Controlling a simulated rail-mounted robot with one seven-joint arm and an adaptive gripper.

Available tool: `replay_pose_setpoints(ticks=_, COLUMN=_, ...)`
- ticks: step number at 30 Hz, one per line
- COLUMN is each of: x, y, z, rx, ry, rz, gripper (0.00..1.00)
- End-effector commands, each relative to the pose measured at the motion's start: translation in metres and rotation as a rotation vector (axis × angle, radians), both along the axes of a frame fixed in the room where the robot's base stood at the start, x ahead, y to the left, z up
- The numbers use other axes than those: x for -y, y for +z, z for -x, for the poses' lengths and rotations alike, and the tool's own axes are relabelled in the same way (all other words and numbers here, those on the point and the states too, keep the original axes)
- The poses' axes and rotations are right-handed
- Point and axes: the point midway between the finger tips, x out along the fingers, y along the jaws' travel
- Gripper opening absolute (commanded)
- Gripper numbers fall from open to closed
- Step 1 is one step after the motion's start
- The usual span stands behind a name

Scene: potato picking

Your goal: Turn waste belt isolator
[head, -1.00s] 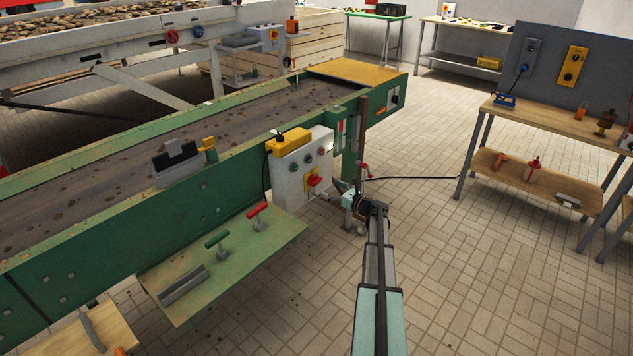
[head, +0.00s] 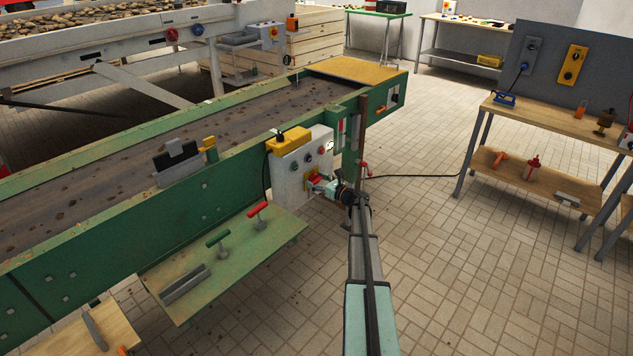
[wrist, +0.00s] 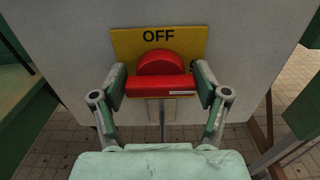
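The isolator is a red rotary handle (wrist: 160,82) on a yellow plate (wrist: 125,46) marked OFF, on the front of a pale control box. In the wrist view its grip bar lies level across the picture. My gripper (wrist: 161,90) is spread, with one finger at each end of the bar. Any gap between the fingers and the bar is too small to make out. In the head view my gripper (head: 322,187) is at the control box (head: 291,184), partly covering the red handle (head: 313,179).
The box hangs on the side of a green conveyor (head: 100,242). A yellow unit (head: 289,141) sits on top of the box. The tiled floor to the right is open up to a workbench (head: 550,120).

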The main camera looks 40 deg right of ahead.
Motion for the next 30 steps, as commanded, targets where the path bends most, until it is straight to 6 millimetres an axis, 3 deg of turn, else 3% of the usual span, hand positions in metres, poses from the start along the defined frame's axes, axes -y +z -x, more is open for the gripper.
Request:
replay_pose_setpoints(ticks=1, x=0.0, y=0.0, z=0.0001, rx=0.0, ry=0.0, rz=0.0, gripper=0.43)
replay_pose_setpoints(ticks=2, x=0.0, y=0.0, z=0.0001, rx=0.0, ry=0.0, rz=0.0, gripper=0.33)
replay_pose_setpoints(ticks=17, x=-0.0005, y=-0.0027, z=-0.0003, rx=0.015, ry=0.001, rz=0.066, gripper=0.32)
replay_pose_setpoints(ticks=30, x=-0.002, y=-0.0068, z=-0.0003, rx=0.086, ry=0.001, rz=0.402, gripper=0.32)
